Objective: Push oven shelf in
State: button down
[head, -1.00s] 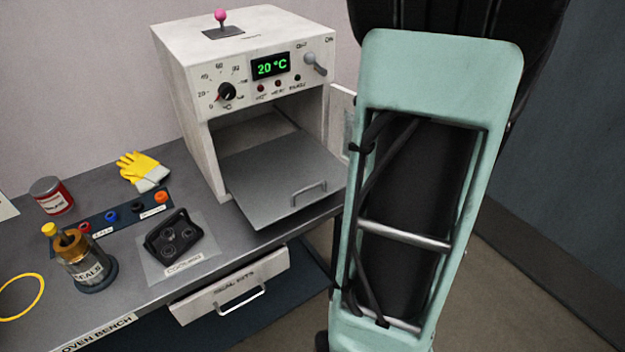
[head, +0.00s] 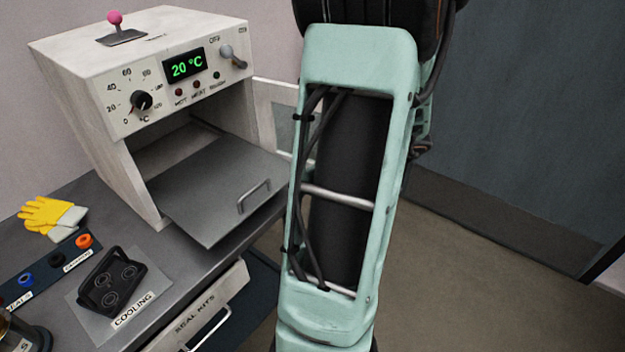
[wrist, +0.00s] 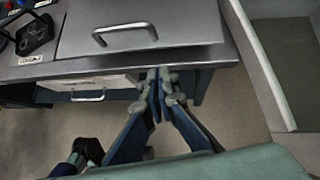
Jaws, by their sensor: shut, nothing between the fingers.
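The oven shelf (head: 205,195) is a flat grey plate with a bar handle (head: 254,196). It sticks out of the front of the white oven (head: 120,150), whose door (head: 283,110) is open to the right. In the wrist view, the shelf (wrist: 165,15) and its handle (wrist: 124,32) are at the top. My gripper (wrist: 160,74) is shut and empty, with its fingertips below and right of the handle in the picture, apart from it. In the head view my arm hides the area to the right, and the gripper does not show.
A drawer labelled seal kits (head: 200,312) stands partly open under the bench. A cooling mat (head: 118,308) with a dark part, a yellow glove (head: 50,214) and several coloured rings lie on the bench. The floor (head: 480,270) at right is clear.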

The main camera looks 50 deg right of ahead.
jog(key=w+f, duration=0.1)
jog(key=w, duration=0.1)
jog(key=w+a+f, duration=0.1)
jog(key=w, duration=0.1)
jog(key=w+f, duration=0.1)
jog(key=w, duration=0.1)
jog(key=shift+w+a+f, duration=0.1)
jog(key=shift+a+f, duration=0.2)
jog(key=shift+a, duration=0.1)
jog(key=shift+w+a, duration=0.15)
jog(key=shift+w, duration=0.4)
jog(key=shift+w, duration=0.1)
jog(key=p, duration=0.3)
send_near(216, 158)
jog(key=x, duration=0.5)
jog(key=shift+w+f, duration=0.1)
jog(key=shift+w, duration=0.15)
jog(key=shift+r, duration=0.2)
